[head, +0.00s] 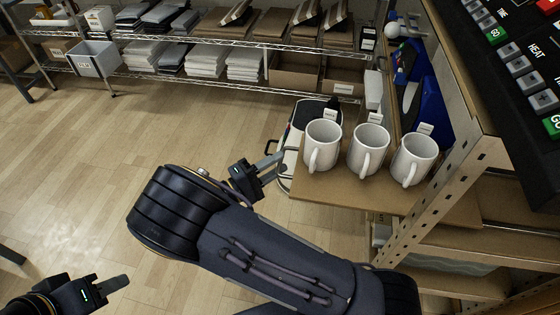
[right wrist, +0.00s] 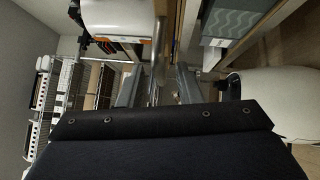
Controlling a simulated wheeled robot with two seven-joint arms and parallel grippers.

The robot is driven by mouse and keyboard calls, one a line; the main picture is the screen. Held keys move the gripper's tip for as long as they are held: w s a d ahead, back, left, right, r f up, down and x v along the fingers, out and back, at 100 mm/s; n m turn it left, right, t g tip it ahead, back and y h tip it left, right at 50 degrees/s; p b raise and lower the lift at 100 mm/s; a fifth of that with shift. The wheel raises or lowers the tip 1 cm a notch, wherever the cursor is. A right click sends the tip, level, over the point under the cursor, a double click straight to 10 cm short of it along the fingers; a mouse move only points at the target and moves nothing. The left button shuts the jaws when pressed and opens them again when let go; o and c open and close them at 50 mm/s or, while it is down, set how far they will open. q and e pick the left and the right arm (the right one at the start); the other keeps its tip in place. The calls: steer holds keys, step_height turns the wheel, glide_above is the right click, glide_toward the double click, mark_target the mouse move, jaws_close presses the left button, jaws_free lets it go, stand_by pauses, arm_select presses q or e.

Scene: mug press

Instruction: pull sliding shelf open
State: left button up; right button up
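The sliding shelf (head: 318,187) is a thin brown board that sticks out leftward from the metal rack. Three white mugs stand upright on it: left mug (head: 322,146), middle mug (head: 368,150) and right mug (head: 413,160). My right gripper (head: 272,166) is just left of the board's outer edge, fingers apart and pointing at it. In the right wrist view, its fingers (right wrist: 158,88) are spread, with the thin board edge (right wrist: 161,45) appearing between them; contact cannot be told. My left gripper (head: 112,284) is low at the left, far from the shelf, its finger gap unclear.
The rack's perforated post (head: 444,195) and lower shelves (head: 470,246) stand at right. A white and black item (head: 296,125) is behind the board. A black panel with buttons (head: 520,70) fills the upper right. Wire shelving (head: 215,37) lines the back. Floor at left is clear.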

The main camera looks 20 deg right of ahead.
steer(key=v, duration=0.6)
stand_by(0.4)
